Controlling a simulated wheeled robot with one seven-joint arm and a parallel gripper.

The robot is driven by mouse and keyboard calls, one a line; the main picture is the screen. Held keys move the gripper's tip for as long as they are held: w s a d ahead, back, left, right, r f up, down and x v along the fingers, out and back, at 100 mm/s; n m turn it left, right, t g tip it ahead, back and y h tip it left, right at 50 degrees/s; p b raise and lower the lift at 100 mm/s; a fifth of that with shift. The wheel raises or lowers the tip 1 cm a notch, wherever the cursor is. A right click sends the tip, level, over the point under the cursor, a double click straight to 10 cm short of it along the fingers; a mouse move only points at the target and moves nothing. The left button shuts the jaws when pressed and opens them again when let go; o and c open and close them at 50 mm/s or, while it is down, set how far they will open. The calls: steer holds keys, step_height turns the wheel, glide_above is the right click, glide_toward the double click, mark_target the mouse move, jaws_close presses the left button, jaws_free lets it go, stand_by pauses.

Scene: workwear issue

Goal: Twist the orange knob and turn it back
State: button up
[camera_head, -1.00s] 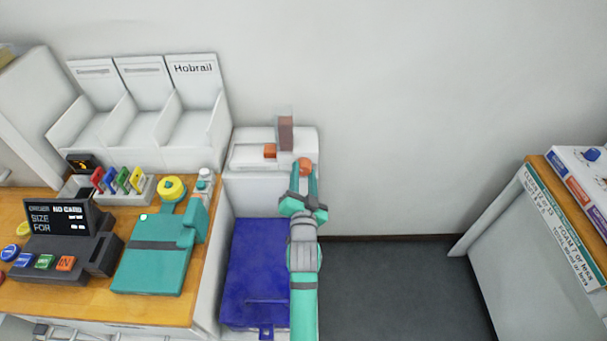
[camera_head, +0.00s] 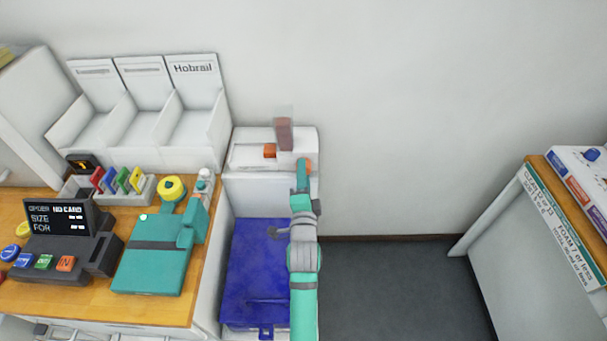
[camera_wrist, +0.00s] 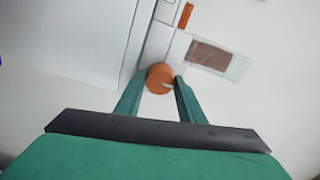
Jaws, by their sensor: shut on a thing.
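The orange knob (camera_head: 308,163) is on the front of a white dispenser unit (camera_head: 242,158) against the wall. In the wrist view the round knob (camera_wrist: 158,75) sits between my fingertips and carries a small pale mark at its lower right edge. My gripper (camera_wrist: 160,82) is shut on the knob, one green finger at each side.
A blue bin (camera_head: 258,265) stands below, left of my arm. A wooden counter (camera_head: 207,255) with a teal device is farther left. Grey floor at right is clear.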

steer(key=shift+a+m, duration=0.15)
steer(key=shift+m, duration=0.15)
steer(key=o, duration=1)
steer(key=shift+s, duration=0.1)
steer(key=shift+o, duration=0.2)
steer(key=shift+f, duration=0.1)
